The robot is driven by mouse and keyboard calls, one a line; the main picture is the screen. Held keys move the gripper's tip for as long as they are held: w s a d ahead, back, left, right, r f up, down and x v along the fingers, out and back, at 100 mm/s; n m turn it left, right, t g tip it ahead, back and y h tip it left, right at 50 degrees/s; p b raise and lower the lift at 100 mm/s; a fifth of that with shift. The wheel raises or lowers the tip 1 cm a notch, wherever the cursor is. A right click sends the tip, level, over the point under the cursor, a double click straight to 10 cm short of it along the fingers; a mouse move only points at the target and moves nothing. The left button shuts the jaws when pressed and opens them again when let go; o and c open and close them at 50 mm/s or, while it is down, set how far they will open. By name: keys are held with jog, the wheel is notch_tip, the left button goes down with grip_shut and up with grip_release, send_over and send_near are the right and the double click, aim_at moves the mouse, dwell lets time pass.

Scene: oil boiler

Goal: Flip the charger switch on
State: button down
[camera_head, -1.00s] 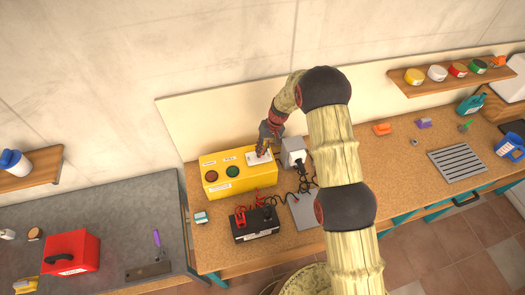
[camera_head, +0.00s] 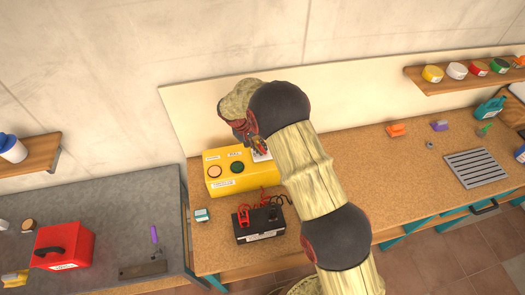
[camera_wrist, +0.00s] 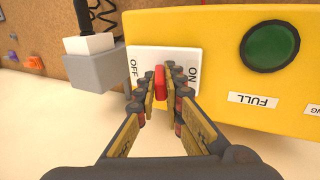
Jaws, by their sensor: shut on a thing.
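The yellow charger (camera_head: 240,184) stands on the wooden bench against the back board. Its white switch plate (camera_wrist: 151,58) reads OFF on the left and ON on the right in the wrist view. A red switch lever (camera_wrist: 160,80) stands between the two labels; I cannot tell its exact tilt. My gripper (camera_wrist: 163,84) is shut on this lever, with one finger on each side. In the head view my gripper (camera_head: 261,150) is mostly hidden by my arm. A left lamp (camera_head: 213,171) looks pale orange. The green lamp (camera_head: 237,167), labelled FULL in the wrist view, looks dark.
A black battery (camera_head: 259,223) with red clamps sits in front of the charger. A grey box with a white top (camera_wrist: 97,65) stands beside it. A small teal-and-white item (camera_head: 202,215) lies left. A red toolbox (camera_head: 64,247) is on the grey bench.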

jog(key=shift+f, duration=0.1)
dwell(0.3)
jog(key=shift+s, duration=0.1)
jog(key=c, duration=1.9)
grip_release()
jog(key=shift+a, duration=0.1)
jog(key=v, duration=1.2)
jog(key=shift+a, duration=0.15)
jog(key=shift+f, duration=0.1)
